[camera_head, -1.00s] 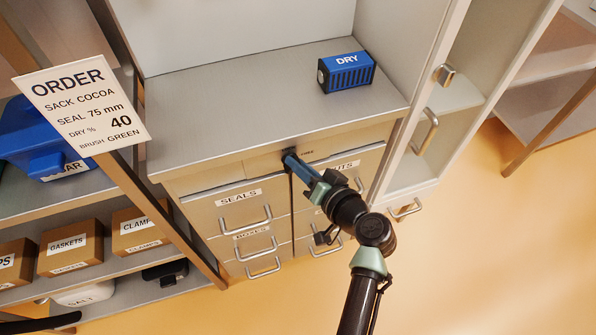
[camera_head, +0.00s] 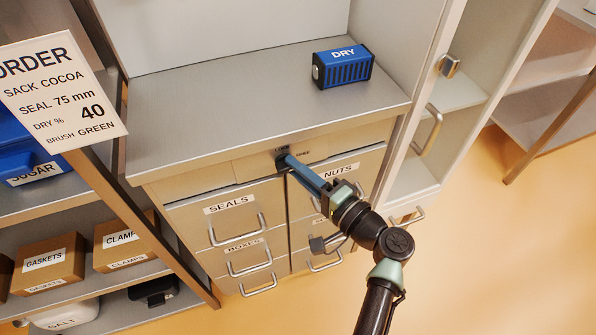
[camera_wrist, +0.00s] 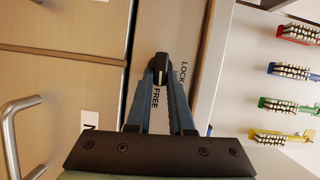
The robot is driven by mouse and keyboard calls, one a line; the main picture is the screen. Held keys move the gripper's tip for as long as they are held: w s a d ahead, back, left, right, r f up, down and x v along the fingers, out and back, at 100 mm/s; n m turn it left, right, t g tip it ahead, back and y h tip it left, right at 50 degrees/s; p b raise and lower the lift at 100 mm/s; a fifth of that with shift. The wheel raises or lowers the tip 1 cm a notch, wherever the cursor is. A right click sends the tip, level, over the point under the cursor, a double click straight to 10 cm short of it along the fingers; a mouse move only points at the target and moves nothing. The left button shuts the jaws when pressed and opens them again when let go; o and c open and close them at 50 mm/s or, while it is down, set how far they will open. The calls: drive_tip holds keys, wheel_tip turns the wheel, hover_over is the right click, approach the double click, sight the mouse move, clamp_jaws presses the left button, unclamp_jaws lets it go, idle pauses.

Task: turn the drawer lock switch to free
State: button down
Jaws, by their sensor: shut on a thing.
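The drawer lock switch (camera_wrist: 161,66) is a small black knob on the front panel below the counter. The words LOCK and FREE are printed beside it. In the wrist view the knob lies lengthwise up and down the picture, its lower end toward FREE; LOCK is at its right. My gripper (camera_wrist: 161,80) has its two blue-grey fingers shut on the knob, one on each side. In the head view my gripper (camera_head: 284,162) reaches the panel from the lower right, and its fingertips mostly hide the switch.
Drawers marked SEALS (camera_head: 236,216) and NUTS (camera_head: 341,186) lie below the panel, with bar handles. A blue DRY box (camera_head: 343,70) stands on the grey counter (camera_head: 220,100). An order sign (camera_head: 62,95) hangs at left. Several brushes (camera_wrist: 288,105) show at right in the wrist view.

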drive_tip(key=shift+w+a+r+m+y, duration=0.15)
drive_tip(key=shift+a+r+m+y, duration=0.15)
drive_tip(key=shift+m, duration=0.1)
drive_tip(key=c, duration=0.8)
unclamp_jaws()
drive_tip(key=shift+f, duration=0.15)
drive_tip(key=shift+f, duration=0.2)
drive_tip(key=shift+s, duration=0.2)
drive_tip(key=v, duration=1.3)
drive_tip(key=shift+d+r, duration=0.2)
drive_tip(key=shift+r, duration=0.05)
